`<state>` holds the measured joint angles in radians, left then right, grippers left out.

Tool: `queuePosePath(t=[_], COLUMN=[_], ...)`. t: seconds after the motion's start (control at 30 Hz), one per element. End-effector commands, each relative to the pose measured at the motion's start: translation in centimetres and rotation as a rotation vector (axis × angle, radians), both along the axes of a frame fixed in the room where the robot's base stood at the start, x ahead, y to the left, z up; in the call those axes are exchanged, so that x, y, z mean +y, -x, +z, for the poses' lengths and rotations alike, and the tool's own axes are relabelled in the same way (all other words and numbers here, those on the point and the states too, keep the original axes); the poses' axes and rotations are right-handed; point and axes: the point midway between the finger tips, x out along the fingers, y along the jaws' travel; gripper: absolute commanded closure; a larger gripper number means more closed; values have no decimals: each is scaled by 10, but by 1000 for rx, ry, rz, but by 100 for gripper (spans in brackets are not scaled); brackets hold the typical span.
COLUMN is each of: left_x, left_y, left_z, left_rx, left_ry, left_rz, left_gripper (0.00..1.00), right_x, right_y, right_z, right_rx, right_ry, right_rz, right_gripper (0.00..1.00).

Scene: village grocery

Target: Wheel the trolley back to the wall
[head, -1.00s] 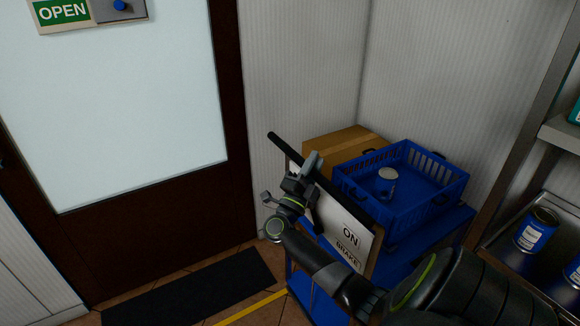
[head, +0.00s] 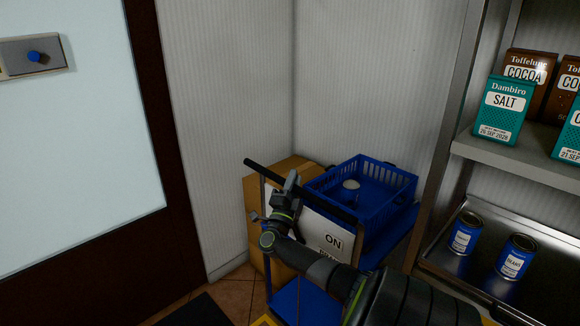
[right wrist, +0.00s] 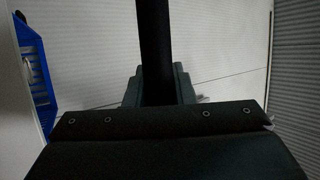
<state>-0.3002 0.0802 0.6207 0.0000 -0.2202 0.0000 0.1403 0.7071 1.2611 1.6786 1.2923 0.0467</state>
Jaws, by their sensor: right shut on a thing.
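The blue trolley (head: 286,300) stands in the wall corner, between the door and the metal shelf. Its black handle bar (head: 335,206) slants across the near side. My right gripper (head: 290,186) is shut around this bar; the right wrist view shows the dark bar (right wrist: 155,45) running up between the fingers. A white sign (head: 318,240) reading "ON" hangs below the handle, its lower part covered by my right arm. A blue basket (head: 400,190) with a can (head: 351,187) in it, and a cardboard box (head: 252,205), ride on the trolley. The wheels are hidden. My left gripper is out of view.
The metal shelf (head: 490,152) stands close on the trolley's right, holding salt (head: 503,110), cocoa (head: 530,68) and blue cans (head: 466,233). The door (head: 150,240) is on the left, with a dark mat (head: 197,311) before it. A strip of tiled floor shows beside the trolley.

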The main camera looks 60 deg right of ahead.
Motion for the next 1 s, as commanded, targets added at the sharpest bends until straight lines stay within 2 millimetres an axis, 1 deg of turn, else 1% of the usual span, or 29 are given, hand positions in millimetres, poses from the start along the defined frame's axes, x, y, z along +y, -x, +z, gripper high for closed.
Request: queuePosePath(t=[0.23, 0.27, 0.4, 0.43, 0.67, 0.77, 0.87, 1.0], left_x=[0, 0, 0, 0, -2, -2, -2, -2], left_y=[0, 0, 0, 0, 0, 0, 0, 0], left_z=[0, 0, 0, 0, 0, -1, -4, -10], left_rx=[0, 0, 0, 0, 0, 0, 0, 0], left_ry=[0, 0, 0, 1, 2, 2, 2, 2], left_rz=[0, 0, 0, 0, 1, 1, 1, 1], left_gripper=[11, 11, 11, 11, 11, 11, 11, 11], right_x=[-2, -2, -1, -1, 0, 3, 12, 36], right_y=[0, 0, 0, 0, 0, 0, 2, 8], right_z=[2, 3, 2, 2, 1, -1, -8, -25], right_rx=[3, 3, 2, 2, 1, 1, 1, 1], right_ry=[4, 4, 4, 4, 3, 2, 2, -2], right_rz=[0, 0, 1, 1, 1, 1, 2, 3], right_gripper=[100, 76, 58, 56, 56, 56, 56, 56])
